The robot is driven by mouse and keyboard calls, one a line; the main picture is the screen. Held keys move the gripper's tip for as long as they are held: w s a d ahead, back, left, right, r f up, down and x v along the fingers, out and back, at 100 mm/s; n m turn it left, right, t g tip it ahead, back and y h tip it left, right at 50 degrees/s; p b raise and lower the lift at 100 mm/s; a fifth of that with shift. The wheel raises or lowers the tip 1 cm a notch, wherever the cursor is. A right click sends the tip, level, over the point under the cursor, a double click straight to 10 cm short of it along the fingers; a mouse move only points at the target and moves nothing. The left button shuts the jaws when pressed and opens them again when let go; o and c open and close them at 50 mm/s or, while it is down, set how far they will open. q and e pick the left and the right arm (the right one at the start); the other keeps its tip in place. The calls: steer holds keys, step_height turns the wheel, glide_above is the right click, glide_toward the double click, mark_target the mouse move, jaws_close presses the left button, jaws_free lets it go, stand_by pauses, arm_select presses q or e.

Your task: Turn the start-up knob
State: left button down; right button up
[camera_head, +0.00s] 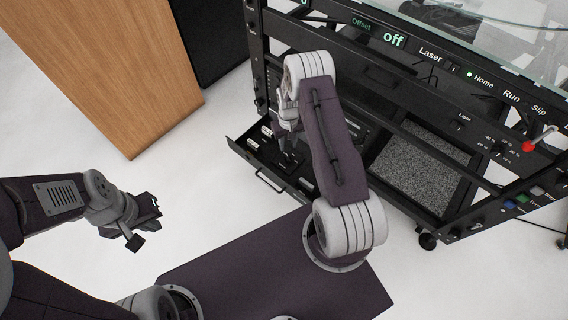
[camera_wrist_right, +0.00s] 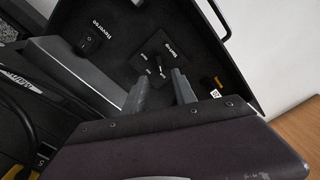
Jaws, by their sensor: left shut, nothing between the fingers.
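The start-up knob's dark plate (camera_wrist_right: 154,49) with small white lettering shows in the right wrist view, on a black panel. The knob itself is dark on dark, and I cannot make out its shape or angle. My right gripper (camera_wrist_right: 164,86) has its two grey fingers apart, with their tips at the lower edge of this plate; I cannot tell whether they touch the knob. In the head view my right gripper (camera_head: 288,158) reaches down over the low pulled-out panel, partly hidden by my arm. My left gripper (camera_head: 155,208) is shut and empty over the white floor.
The black turntable frame (camera_head: 400,50) with a glass top and a red-tipped lever (camera_head: 528,146) stands at right. A wooden cabinet (camera_head: 110,70) is at upper left. Floor between is clear.

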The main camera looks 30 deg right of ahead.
mark_target(288, 157)
step_height(288, 157, down, 9)
steer(key=b, duration=0.5)
jaws_close()
